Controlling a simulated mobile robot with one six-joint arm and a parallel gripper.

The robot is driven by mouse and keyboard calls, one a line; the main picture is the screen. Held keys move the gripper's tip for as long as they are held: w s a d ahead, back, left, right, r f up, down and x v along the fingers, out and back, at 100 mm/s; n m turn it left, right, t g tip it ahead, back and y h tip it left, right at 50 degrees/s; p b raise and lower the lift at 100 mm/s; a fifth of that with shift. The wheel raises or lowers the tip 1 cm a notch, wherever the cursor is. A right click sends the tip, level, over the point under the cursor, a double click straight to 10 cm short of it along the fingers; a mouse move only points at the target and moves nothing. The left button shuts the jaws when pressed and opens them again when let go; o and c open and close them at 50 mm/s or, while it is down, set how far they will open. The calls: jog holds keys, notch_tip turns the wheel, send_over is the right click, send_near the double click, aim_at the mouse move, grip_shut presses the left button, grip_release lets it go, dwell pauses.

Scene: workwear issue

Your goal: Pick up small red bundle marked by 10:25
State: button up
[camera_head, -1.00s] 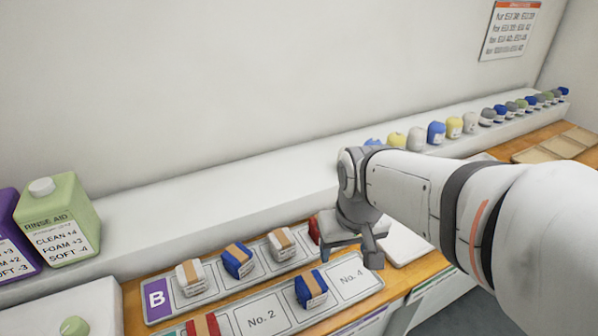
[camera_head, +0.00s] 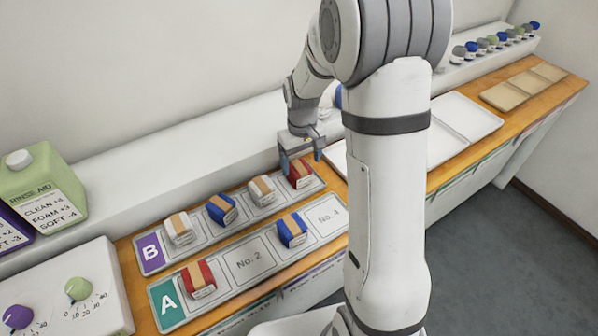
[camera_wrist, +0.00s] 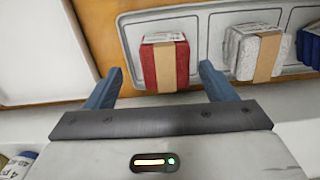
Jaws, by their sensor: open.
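A small red bundle (camera_head: 300,174) with a tan band sits in the right end slot of tray B (camera_head: 152,254). It also shows in the wrist view (camera_wrist: 160,64), upper middle. A second red bundle (camera_head: 198,279) sits in the first slot of tray A (camera_head: 168,304). The print on both labels is too small to read. My gripper (camera_head: 302,162) is open and empty, just above and behind the tray B red bundle. In the wrist view its fingertips (camera_wrist: 160,71) are spread to either side of that bundle, apparently short of it.
Tray B also holds a white bundle (camera_head: 179,230), a blue one (camera_head: 222,209) and another white one (camera_head: 262,191). Tray A holds a blue bundle (camera_head: 292,230); its No. 2 and No. 4 slots are empty. A white ledge (camera_head: 150,185) runs behind. White trays (camera_head: 466,120) lie right.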

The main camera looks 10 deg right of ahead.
aim_at(300, 169)
jog(key=f, duration=0.2)
jog(key=s+f, duration=0.1)
jog(key=shift+a+f+p, duration=0.25)
jog(key=shift+f+p, duration=0.1)
jog(key=shift+w+f, duration=0.1)
jog(key=shift+f, duration=0.4)
jog(key=c, duration=1.1)
jog(key=shift+r, duration=0.1)
